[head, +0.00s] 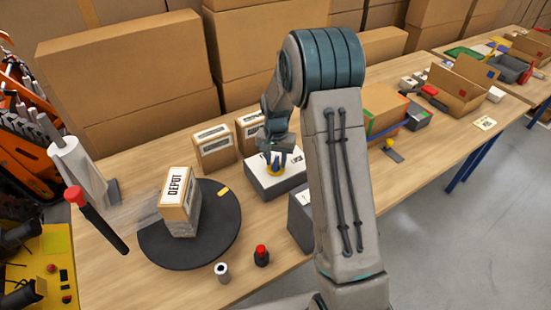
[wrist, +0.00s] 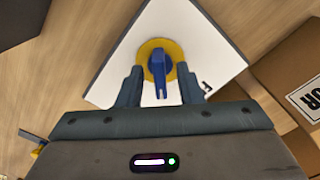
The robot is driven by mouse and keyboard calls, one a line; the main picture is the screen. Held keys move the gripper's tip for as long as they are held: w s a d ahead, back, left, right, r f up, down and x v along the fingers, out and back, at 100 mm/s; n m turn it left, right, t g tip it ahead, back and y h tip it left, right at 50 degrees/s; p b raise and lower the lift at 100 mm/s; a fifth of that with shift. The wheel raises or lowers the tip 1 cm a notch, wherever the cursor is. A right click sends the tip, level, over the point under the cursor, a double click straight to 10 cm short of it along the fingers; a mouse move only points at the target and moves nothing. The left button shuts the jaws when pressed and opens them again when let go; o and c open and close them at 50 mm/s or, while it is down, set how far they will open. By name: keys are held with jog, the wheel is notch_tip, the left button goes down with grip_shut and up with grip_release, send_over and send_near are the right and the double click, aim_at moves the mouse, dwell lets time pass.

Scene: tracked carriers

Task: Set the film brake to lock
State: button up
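The film brake appears to be the dark box with a white top (head: 262,181), a yellow disc and a blue lever knob. In the wrist view the white top (wrist: 207,48) carries the yellow disc (wrist: 148,47) and the blue knob (wrist: 158,66), whose narrow end points toward my gripper. A printed letter, partly hidden, shows beside the disc. My gripper (wrist: 160,90) is open, with one finger on each side of the knob and a gap on both sides. In the head view my gripper (head: 277,160) is down at the knob, partly covering it.
A carton marked DEPOT (head: 178,205) stands on a dark turntable (head: 222,243), with clear film stretching to the roll (head: 77,165) at left. Two small cartons (head: 213,150) stand behind the brake box. A red-topped button (head: 261,256) is at the front edge. Large cartons line the back.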

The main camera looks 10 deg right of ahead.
jog(key=shift+f, duration=0.25)
grip_shut()
jog(key=shift+m+b, duration=0.3)
jog(key=shift+m, duration=0.1)
jog(key=m+b, duration=0.1)
jog(key=m, duration=0.1)
jog(key=shift+a+m, duration=0.1)
jog(key=shift+m, duration=0.3)
jog(key=m+b, duration=0.1)
jog(key=m, duration=0.3)
jog(key=shift+m, duration=0.7)
